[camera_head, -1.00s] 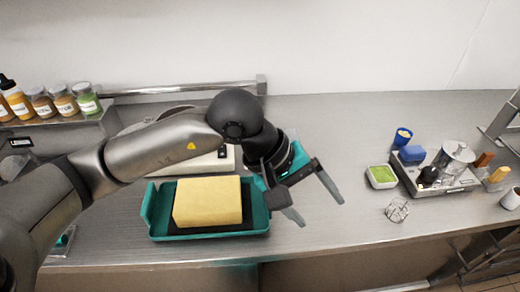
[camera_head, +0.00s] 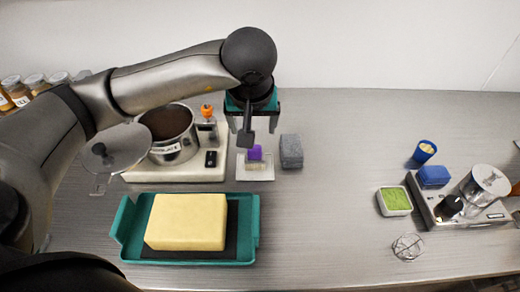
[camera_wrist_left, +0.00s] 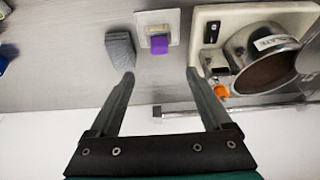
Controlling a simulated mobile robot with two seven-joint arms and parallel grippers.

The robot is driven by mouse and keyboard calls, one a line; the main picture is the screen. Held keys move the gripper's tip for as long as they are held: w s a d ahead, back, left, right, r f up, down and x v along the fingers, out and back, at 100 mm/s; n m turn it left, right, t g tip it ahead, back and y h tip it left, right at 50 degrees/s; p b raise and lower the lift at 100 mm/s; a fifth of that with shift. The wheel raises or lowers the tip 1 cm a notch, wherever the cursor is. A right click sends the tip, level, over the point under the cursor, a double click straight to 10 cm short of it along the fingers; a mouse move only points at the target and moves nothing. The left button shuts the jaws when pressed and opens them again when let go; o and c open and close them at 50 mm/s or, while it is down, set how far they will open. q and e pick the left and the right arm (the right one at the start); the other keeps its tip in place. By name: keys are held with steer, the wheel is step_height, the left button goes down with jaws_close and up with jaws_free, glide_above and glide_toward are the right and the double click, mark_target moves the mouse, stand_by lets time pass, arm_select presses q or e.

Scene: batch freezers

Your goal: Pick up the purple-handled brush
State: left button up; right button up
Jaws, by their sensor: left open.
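The purple-handled brush (camera_head: 255,153) stands on a small white tray (camera_head: 262,174) at the back of the counter; its purple handle points up. The brush also shows in the left wrist view (camera_wrist_left: 159,46), beyond the fingertips. My left gripper (camera_head: 252,140) is over the back of the counter, just behind and above the brush. In the left wrist view its two fingers (camera_wrist_left: 160,75) are wide apart with nothing between them. The gripper is open and does not appear to touch the brush. My right gripper is not in view.
A grey block (camera_head: 291,151) stands close to the right of the brush. To its left are a pot (camera_head: 172,150) on a white base and an orange-topped item (camera_head: 207,112). A teal tray (camera_head: 250,240) with a yellow block (camera_head: 187,222) lies in front.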

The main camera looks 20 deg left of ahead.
mark_target(255, 147)
arm_select(q)
steer(key=shift+x, duration=6.9)
steer(key=shift+w+r, duration=0.1)
steer(key=shift+w, duration=0.05)
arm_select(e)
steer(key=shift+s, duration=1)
arm_select(q)
jaws_close()
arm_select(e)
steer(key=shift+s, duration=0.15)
